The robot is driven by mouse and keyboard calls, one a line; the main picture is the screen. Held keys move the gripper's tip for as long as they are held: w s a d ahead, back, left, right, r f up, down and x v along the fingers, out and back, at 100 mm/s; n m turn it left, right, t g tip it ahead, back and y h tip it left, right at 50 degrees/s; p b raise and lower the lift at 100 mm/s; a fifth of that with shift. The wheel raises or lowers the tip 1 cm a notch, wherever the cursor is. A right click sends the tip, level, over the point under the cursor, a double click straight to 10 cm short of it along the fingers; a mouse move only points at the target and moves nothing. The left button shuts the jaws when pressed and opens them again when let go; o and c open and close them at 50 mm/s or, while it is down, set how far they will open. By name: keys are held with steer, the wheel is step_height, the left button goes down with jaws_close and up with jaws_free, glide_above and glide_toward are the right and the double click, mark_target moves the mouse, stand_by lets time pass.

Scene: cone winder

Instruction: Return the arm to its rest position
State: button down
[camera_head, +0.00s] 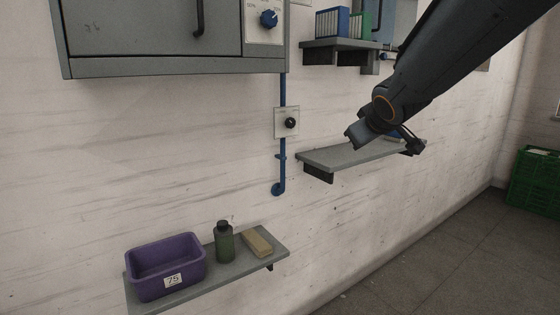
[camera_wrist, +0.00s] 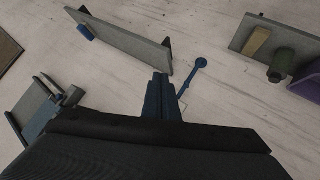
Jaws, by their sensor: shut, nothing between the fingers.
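My arm reaches in from the upper right in the head view. My gripper (camera_head: 357,136) hangs in the air in front of the middle wall shelf (camera_head: 345,155), apart from the wall as far as I can tell. In the wrist view my gripper (camera_wrist: 160,92) shows as two dark fingers close together, shut with nothing held. The middle shelf also shows at the upper left of the wrist view (camera_wrist: 125,38), with a small blue object (camera_wrist: 86,32) on it. My arm hides part of that shelf in the head view.
A grey cabinet (camera_head: 150,40) with a knob panel hangs upper left. A lower shelf (camera_head: 205,285) bears a purple bin (camera_head: 165,265), a green bottle (camera_head: 224,243) and a tan block (camera_head: 257,242). An upper shelf (camera_head: 345,44) holds binders. Green crates (camera_head: 535,180) stand right.

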steer(key=s+a+f+m+g, duration=0.1)
steer(key=s+f+m+g, duration=0.5)
steer(key=s+f, duration=2.1)
steer(key=f+g, duration=0.1)
steer(key=g, duration=0.3)
steer(key=shift+s+a+b, duration=0.15)
steer(key=shift+b, duration=0.2)
steer(key=c, duration=2.5)
jaws_free()
